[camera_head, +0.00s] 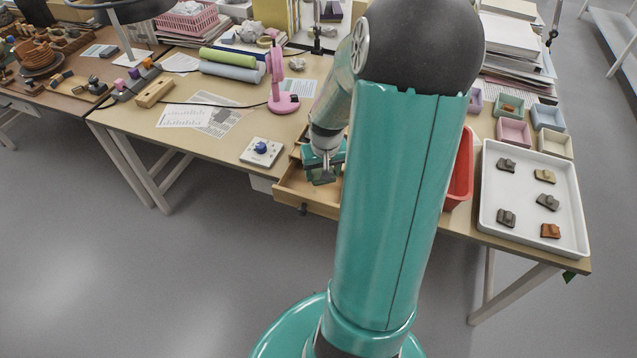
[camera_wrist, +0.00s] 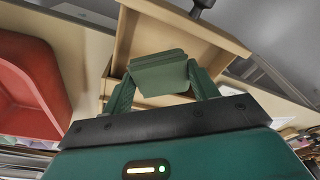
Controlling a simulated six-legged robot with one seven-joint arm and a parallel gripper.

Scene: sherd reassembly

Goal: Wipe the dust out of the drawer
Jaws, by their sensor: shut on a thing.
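The wooden drawer (camera_head: 312,201) is pulled out from the front of the desk, with a dark knob on its front. It also shows in the wrist view (camera_wrist: 228,38), with its pale inner floor partly visible. My gripper (camera_head: 322,172) is over the open drawer. In the wrist view my gripper (camera_wrist: 160,82) is shut on a dark green block-like pad (camera_wrist: 158,62), held between its two fingers. I cannot tell whether the pad touches the drawer floor. No dust can be made out. My arm hides the drawer's right part in the head view.
A red bin (camera_head: 461,172) stands right of the drawer; it shows in the wrist view (camera_wrist: 35,85). A white tray (camera_head: 562,222) with several sherds is at the right. A control box (camera_head: 261,152) and pink lamp (camera_head: 283,100) stand left. The floor in front is clear.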

